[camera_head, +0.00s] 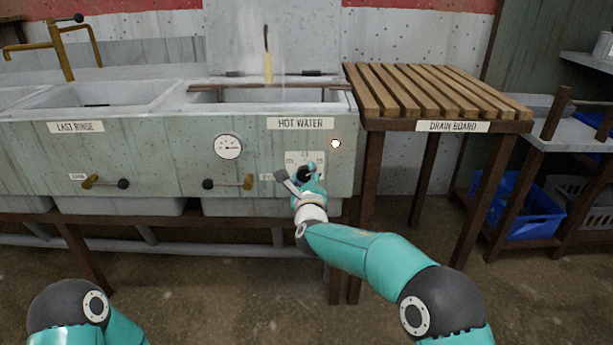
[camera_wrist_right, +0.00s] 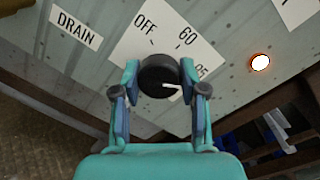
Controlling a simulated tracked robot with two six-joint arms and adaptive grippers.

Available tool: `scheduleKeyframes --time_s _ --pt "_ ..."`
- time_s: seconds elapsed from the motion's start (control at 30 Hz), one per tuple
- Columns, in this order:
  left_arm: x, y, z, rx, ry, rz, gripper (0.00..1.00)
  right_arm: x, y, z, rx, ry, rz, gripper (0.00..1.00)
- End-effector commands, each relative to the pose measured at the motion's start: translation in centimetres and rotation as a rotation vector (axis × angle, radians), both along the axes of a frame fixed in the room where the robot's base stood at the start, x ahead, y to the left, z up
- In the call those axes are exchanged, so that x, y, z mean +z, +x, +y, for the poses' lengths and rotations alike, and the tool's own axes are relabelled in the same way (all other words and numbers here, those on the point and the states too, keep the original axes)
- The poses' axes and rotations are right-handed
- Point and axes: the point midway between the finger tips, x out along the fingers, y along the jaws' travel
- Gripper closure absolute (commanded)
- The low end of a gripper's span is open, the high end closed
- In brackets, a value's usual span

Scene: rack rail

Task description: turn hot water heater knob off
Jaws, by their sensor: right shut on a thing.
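The hot water heater knob (camera_wrist_right: 159,78) is black and round with a white pointer line, on a white dial plate (camera_wrist_right: 130,40) marked OFF, 60 and a partly covered number. In the right wrist view the pointer is directed to the right, toward the partly covered number, away from OFF. My right gripper (camera_wrist_right: 160,82) is shut on the knob, one finger on each side. In the head view my right gripper (camera_head: 305,180) covers most of the knob below the HOT WATER label (camera_head: 302,123). My left gripper is out of view; only part of my left arm shows at bottom left.
A lit round indicator lamp (camera_head: 336,143) is right of the dial plate. A gauge (camera_head: 228,146) and a drain valve handle (camera_head: 228,184) are to the left on the sink front. The wooden drain board (camera_head: 430,90) stands at right, with a blue crate (camera_head: 530,213) beyond it.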

Motion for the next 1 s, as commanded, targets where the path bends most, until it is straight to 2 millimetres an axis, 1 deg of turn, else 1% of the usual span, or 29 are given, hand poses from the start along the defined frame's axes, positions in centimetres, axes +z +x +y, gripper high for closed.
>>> scheduleKeyframes --time_s 0.27,0.47,1.0 --pt "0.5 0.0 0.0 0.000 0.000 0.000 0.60 0.0 0.0 0.2 0.004 -0.161 0.003 0.92" --pt "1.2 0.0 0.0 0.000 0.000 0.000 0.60 0.0 0.0 0.3 0.005 -0.339 0.003 0.92" --pt "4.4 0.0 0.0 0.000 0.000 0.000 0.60 0.0 -0.1 0.5 0.010 -0.854 0.004 0.92"
